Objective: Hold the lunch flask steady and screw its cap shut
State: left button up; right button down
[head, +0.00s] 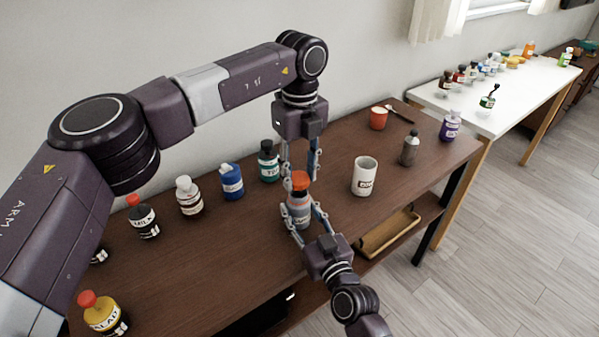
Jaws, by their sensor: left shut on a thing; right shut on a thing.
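The lunch flask (298,211) stands upright near the front edge of the brown wooden table. It has a grey body with a label and an orange-red cap (300,180) on top. My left gripper (300,175) points down from above, with its fingers shut on the cap from both sides. My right gripper (302,220) comes from the front edge, low and level, with its fingers shut around the flask body. The threads between cap and body are too small to make out, so I cannot tell how tight the cap sits.
Several bottles, including a blue bottle (232,181) and a dark green one (268,161), stand left of the flask. A white mug (364,176), a grey bottle (410,149) and an orange cup (378,118) stand right. Bare wooden tabletop (215,262) lies front left.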

aim_at(298, 203)
pick_arm(q)
jog(key=shift+f, duration=0.5)
jog(key=shift+f, duration=0.15)
jog(key=shift+f, duration=0.75)
jog(key=shift+f, duration=0.6)
